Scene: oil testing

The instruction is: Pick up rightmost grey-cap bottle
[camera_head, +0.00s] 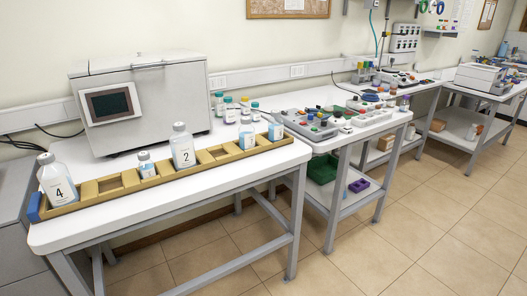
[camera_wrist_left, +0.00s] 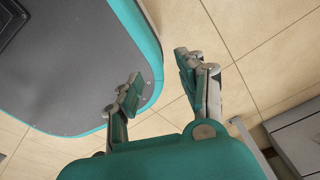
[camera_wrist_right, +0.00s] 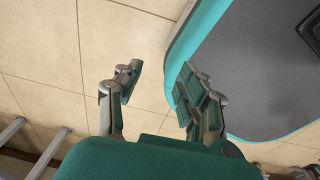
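A long tan tray (camera_head: 105,197) with several compartments lies along the front of the white table. Grey-cap bottles stand in it: a large one marked 4 (camera_head: 57,184) at the left end, a small one (camera_head: 147,168), and a large one marked 2 (camera_head: 183,150). Near the right end are a small bottle (camera_head: 247,137) and the rightmost bottle (camera_head: 275,132), whose caps look greyish but are small. My left gripper (camera_wrist_left: 158,83) and right gripper (camera_wrist_right: 158,86) are open and empty over the floor beside my base. Neither shows in the head view.
A second table (camera_head: 342,138) at right holds a grey rack (camera_head: 305,124). The floor (camera_head: 400,240) in front is clear.

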